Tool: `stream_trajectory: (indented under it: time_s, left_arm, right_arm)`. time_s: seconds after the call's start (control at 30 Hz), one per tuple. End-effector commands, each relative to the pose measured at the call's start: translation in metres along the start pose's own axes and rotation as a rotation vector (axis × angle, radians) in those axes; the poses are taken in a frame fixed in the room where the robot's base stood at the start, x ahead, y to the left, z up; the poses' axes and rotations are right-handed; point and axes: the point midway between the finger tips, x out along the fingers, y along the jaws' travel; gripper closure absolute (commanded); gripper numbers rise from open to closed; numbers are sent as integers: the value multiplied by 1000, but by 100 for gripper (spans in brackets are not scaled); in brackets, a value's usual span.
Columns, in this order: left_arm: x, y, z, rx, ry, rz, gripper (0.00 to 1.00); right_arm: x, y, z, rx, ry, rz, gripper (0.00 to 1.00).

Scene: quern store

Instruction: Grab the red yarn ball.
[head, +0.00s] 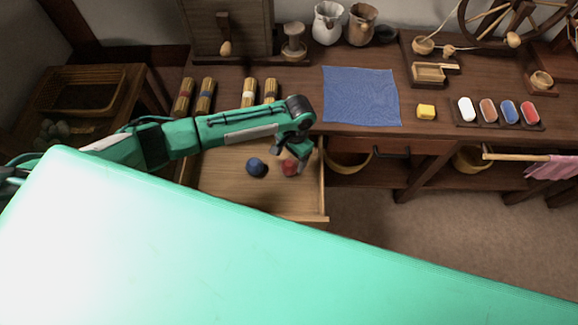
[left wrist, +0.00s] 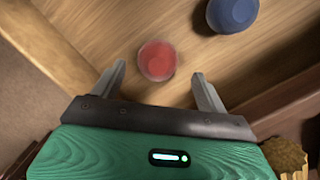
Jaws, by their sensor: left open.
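The red yarn ball (head: 290,167) lies in the open wooden drawer (head: 240,202). In the left wrist view the red yarn ball (left wrist: 158,60) sits between and just beyond the two fingertips. My left gripper (head: 294,157) is over the drawer's right part, close to the ball and partly covering it in the head view. In the left wrist view my left gripper (left wrist: 158,75) is open, with nothing between its fingers. A dark blue yarn ball (head: 256,167) lies left of the red one; it also shows in the left wrist view (left wrist: 232,14). My right gripper is not in view.
The drawer is pulled out below the dark workbench (head: 300,92). My green body part covers the lower left of the head view.

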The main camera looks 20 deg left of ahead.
Motion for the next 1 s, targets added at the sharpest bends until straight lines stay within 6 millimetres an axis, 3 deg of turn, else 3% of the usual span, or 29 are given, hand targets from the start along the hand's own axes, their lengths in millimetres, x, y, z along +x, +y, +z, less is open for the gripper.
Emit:
stream_trajectory:
  time_s: [0.23,0.53,0.57,0.8,1.0]
  left_arm:
    - [37,4,2,0,-3,-1,24]
    - [42,4,2,1,0,0,24]
    - [42,4,2,1,0,0,26]
    - [42,4,2,1,0,0,71]
    - [42,4,2,1,0,0,71]
  right_arm:
    - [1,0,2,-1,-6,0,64]
    - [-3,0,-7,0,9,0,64]
    - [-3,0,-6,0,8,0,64]
    - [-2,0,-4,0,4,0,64]
    - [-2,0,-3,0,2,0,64]
